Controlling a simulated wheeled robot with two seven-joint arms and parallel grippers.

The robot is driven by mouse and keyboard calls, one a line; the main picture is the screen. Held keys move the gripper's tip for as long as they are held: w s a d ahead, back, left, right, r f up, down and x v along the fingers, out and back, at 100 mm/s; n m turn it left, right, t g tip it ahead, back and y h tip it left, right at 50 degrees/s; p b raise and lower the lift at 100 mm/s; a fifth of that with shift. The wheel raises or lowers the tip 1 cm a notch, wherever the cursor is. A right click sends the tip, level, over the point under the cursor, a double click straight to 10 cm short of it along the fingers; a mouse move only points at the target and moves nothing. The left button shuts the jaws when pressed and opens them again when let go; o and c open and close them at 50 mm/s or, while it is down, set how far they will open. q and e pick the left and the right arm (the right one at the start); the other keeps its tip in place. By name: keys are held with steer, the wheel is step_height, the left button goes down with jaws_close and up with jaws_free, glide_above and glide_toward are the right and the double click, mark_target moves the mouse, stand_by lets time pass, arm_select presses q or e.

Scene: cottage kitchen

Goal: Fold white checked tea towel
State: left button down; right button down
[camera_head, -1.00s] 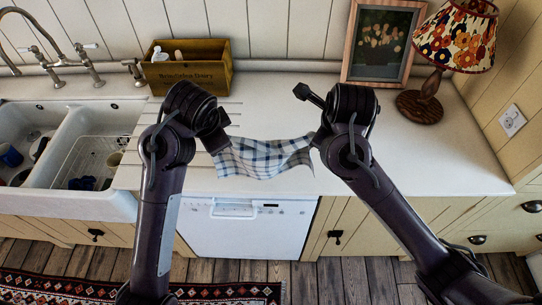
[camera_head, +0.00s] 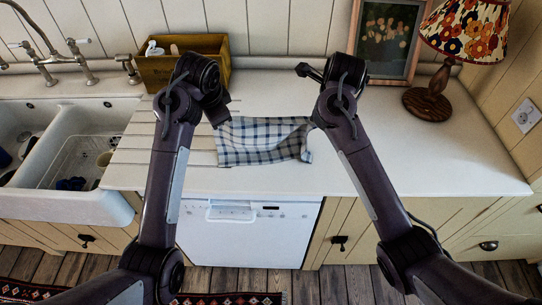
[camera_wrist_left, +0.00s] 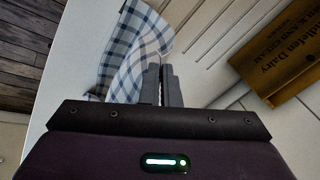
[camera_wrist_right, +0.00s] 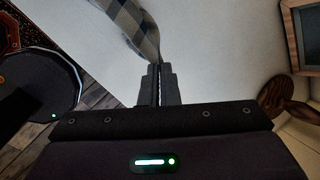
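The white checked tea towel (camera_head: 262,142) with blue-grey lines is spread between my two grippers over the white worktop in the head view. Its near edge seems to lie on the worktop close to the front edge. My left gripper (camera_head: 222,121) is at its far left corner; in the left wrist view the fingers (camera_wrist_left: 161,84) are closed with the towel (camera_wrist_left: 130,50) at their tips. My right gripper (camera_head: 314,120) is at its far right corner; in the right wrist view the fingers (camera_wrist_right: 157,84) are closed on the towel (camera_wrist_right: 132,24).
A wooden box (camera_head: 183,63) stands at the back left, beside the double sink (camera_head: 72,150). A framed picture (camera_head: 388,40) and a lamp with a floral shade (camera_head: 432,100) stand at the back right. The worktop (camera_head: 420,150) right of the towel is clear.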

arm_select(q)
steer(key=shift+w+f, duration=0.1)
steer(key=shift+w, duration=0.45)
arm_select(e)
steer(key=shift+w+d+f, duration=0.1)
steer(key=shift+w, duration=0.45)
arm_select(q)
steer(key=shift+w, duration=0.1)
arm_select(e)
steer(key=shift+w, duration=0.1)
